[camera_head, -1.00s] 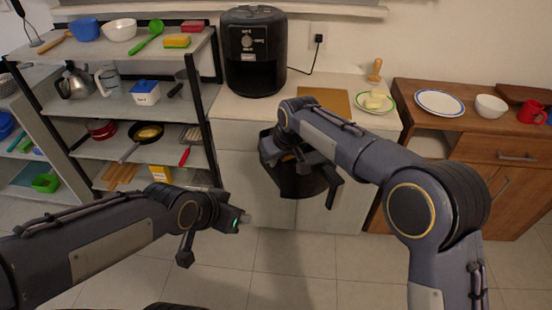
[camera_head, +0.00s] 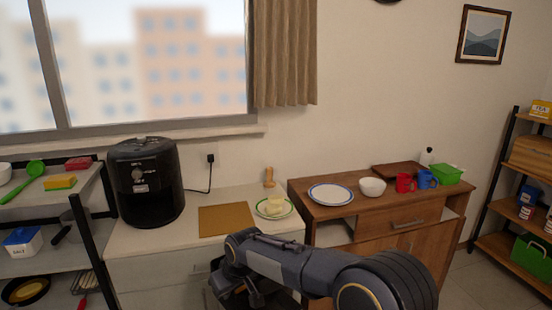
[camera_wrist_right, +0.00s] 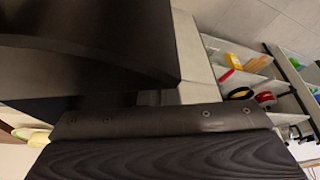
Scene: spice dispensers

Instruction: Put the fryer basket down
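The black fryer basket (camera_head: 213,298) shows only in part at the bottom edge of the head view, in front of the pale counter and below its top. My right gripper (camera_head: 252,293) is at the basket and appears shut on its handle; the fingertips are mostly hidden by my arm. In the right wrist view the dark basket (camera_wrist_right: 90,45) fills the upper left, very close to the camera. The black air fryer (camera_head: 145,185) stands upright on the left of the counter. My left gripper is out of view.
The pale counter (camera_head: 155,238) has bare room in front of the fryer. A wooden cabinet (camera_head: 375,212) adjoins on the right, and a shelf rack (camera_head: 92,215) stands left.

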